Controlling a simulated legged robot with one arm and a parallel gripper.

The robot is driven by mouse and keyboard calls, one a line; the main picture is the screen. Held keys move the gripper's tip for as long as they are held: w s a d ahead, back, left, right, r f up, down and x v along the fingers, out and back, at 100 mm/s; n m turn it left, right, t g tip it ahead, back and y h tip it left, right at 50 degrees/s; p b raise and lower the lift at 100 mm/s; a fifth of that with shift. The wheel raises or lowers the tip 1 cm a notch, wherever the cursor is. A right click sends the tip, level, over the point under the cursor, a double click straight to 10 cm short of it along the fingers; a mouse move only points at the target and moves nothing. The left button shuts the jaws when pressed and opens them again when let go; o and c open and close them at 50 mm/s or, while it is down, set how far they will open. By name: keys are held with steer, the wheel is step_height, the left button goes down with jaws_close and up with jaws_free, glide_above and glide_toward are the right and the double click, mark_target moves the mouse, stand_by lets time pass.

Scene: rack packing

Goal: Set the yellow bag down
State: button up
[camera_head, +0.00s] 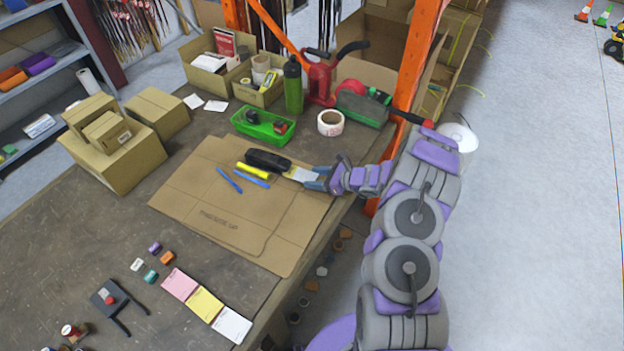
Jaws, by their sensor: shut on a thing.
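My gripper (312,180) is at the right part of the flat cardboard sheet (235,225), reaching in from the right. It is shut on a small pale yellowish flat thing, which I take to be the yellow bag (299,174). The bag sticks out to the left of the fingertips, close to the right end of a black case (268,160). The fingers hide its right end. I cannot tell whether the bag touches the cardboard or is just above it.
A yellow cylinder (252,170) and two blue pens (229,181) lie left of the bag. Behind are a green tray (262,125), a tape roll (330,123) and an orange rack post (415,70). The cardboard's front half is clear.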

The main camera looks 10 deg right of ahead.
steer(key=shift+w+a+f, duration=0.1)
steer(key=shift+w+a, duration=0.35)
steer(key=shift+a, duration=0.25)
steer(key=shift+d+f, duration=0.1)
steer(key=shift+f, duration=0.15)
steer(key=o, duration=1.1)
